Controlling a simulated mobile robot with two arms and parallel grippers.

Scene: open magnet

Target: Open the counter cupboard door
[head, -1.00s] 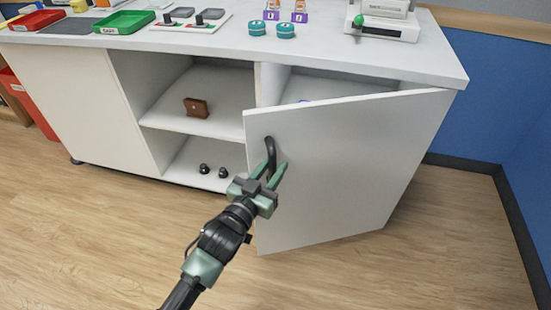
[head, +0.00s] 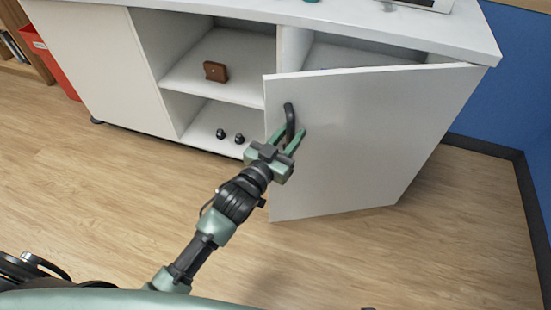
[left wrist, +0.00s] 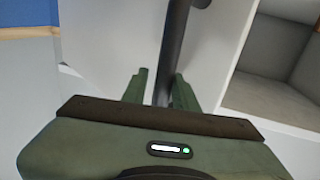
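The white cupboard door (head: 370,140) stands partly open at the right end of the counter, swung out over the floor. Its black curved handle (head: 290,120) is near the door's free edge. My left gripper (head: 286,139) has its two green fingers spread on either side of the handle, with the handle's lower part between them. In the left wrist view the dark handle bar (left wrist: 173,50) runs down between the fingers, closer to the right one, with a gap on the left. My right gripper is not in view.
Open shelves left of the door hold a brown object (head: 215,71) and two small dark objects (head: 229,136). The white countertop (head: 400,28) overhangs the door. A blue wall (head: 515,90) is at the right. The wooden floor (head: 350,250) before the door is clear.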

